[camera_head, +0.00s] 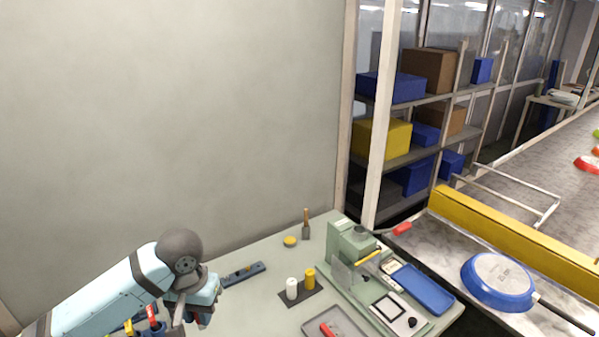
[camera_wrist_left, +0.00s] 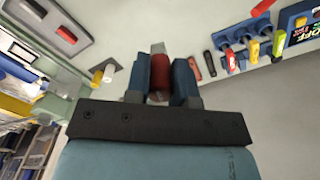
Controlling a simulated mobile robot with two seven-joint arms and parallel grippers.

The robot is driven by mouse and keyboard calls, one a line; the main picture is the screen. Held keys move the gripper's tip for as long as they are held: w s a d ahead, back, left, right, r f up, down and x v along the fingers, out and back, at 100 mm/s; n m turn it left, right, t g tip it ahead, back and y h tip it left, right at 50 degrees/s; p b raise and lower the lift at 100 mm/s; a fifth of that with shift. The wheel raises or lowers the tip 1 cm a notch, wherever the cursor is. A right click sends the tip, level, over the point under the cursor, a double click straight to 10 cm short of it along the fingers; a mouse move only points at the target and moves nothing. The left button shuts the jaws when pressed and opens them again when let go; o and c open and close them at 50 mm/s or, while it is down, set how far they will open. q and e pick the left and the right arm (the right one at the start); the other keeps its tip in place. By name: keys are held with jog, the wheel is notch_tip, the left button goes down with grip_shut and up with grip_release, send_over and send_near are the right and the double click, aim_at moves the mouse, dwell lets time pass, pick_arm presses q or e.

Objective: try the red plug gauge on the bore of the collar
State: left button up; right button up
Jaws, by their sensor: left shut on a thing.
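My left gripper (camera_head: 196,312) hangs over the left part of the bench in the head view. In the left wrist view its two dark blue fingers (camera_wrist_left: 160,80) are shut on the red plug gauge (camera_wrist_left: 160,70), a red cylinder with a grey end pointing away from the wrist. The gauge is held clear of the tray and stands. In the head view only a little red shows at the fingers. I cannot pick out the collar or its bore with certainty in either view. My right gripper is not in view.
A grey tray (camera_head: 347,318) holds a red piece. A white cylinder (camera_head: 292,288) and a yellow cylinder (camera_head: 310,279) stand on a dark plate. A green bench machine (camera_head: 345,248) stands at right. Several coloured-handled tools (camera_wrist_left: 250,48) sit in a rack near the gripper.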

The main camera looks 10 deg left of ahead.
pick_arm(q)
jog(key=w+a+f+n+b, duration=0.1)
jog(key=w+a+f, duration=0.4)
jog(key=a, duration=0.5)
jog(key=w+a+f+b, duration=0.4)
jog(key=w+a+f, duration=0.1)
jog(key=a, duration=0.5)
jog(key=w+a+f+n+b, duration=0.1)
jog(key=w+a+f+b, duration=0.2)
jog(key=a, duration=0.8)
jog(key=w+f, duration=0.2)
jog(key=w, duration=0.2)
jog(key=shift+f+n, duration=0.25)
jog(key=shift+n, duration=0.05)
jog(key=shift+s, duration=0.1)
jog(key=shift+f+p, duration=0.65)
jog(key=shift+f, duration=1.1)
jog(key=shift+f+p, duration=0.15)
jog(key=shift+p, duration=0.2)
